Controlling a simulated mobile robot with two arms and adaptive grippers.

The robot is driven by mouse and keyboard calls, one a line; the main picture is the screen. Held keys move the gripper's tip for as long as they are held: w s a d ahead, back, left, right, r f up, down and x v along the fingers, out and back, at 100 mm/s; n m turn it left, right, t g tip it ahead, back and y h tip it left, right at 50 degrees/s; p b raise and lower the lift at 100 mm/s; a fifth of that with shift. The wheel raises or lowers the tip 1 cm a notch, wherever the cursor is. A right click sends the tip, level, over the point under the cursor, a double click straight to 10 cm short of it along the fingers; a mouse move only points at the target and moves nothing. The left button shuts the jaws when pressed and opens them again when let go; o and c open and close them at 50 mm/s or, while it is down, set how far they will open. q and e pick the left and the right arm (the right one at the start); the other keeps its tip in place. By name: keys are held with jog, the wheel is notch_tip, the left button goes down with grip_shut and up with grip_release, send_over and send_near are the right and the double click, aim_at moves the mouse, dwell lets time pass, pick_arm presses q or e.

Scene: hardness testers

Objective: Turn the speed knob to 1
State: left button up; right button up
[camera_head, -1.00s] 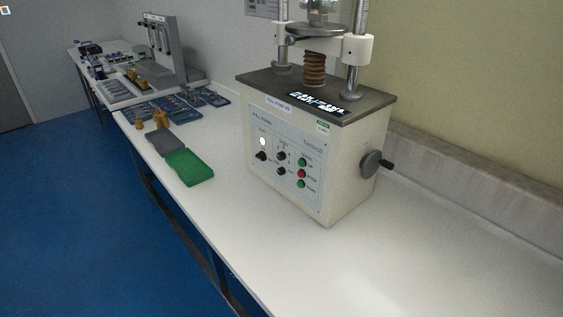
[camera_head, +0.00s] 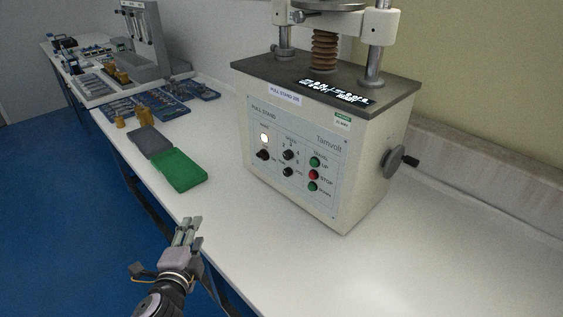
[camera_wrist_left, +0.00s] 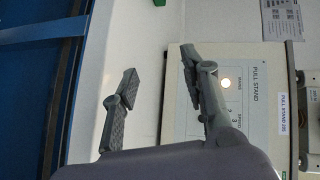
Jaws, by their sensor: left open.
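The pull stand (camera_head: 320,130) is a cream box with a dark top, standing on the white bench. Its front panel carries a lit white lamp (camera_head: 264,138), a black knob below it, the black speed knob (camera_head: 288,155) with numbers around it, and another black knob (camera_head: 288,172) lower down. My left gripper (camera_head: 187,229) is at the bench's front edge, left of and apart from the panel, open and empty. In the left wrist view its spread fingers (camera_wrist_left: 160,92) show, with the pull stand panel (camera_wrist_left: 240,100) sideways behind; one finger hides part of it. My right gripper is out of view.
Green, red and green buttons (camera_head: 313,175) sit right of the knobs. A crank handle (camera_head: 397,160) sticks out on the stand's right side. An open green case (camera_head: 178,171) lies left of the stand. The bench (camera_head: 250,240) before the stand is clear.

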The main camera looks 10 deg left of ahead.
aim_at(285, 157)
pick_arm(q)
jog(key=w+d+r+m+t+h, duration=0.1)
jog(key=w+d+r+m+h, duration=0.2)
jog(key=r+m+h, duration=0.55)
jog(key=w+d+r+m+t+h, duration=0.2)
jog(key=d+r+m+h, duration=0.15)
jog(key=m, duration=1.05)
jog(key=w+d+m+g+p, duration=0.1)
jog(key=w+d, duration=0.2)
jog(key=w, duration=0.2)
jog(key=w+d+f+m+g+p, duration=0.1)
jog(key=w+d+m+p, duration=0.1)
jog(key=w+d, duration=0.2)
jog(key=w+d+m+g+h+p, duration=0.1)
jog(key=w+d+m, duration=0.1)
jog(key=w, duration=0.3)
jog(key=shift+w+d+f+p, duration=0.15)
jog(key=shift+w+d+p, duration=0.2)
jog(key=shift+d, duration=0.35)
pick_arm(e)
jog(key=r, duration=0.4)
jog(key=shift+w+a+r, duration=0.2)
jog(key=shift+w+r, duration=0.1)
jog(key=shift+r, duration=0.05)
pick_arm(q)
grip_shut()
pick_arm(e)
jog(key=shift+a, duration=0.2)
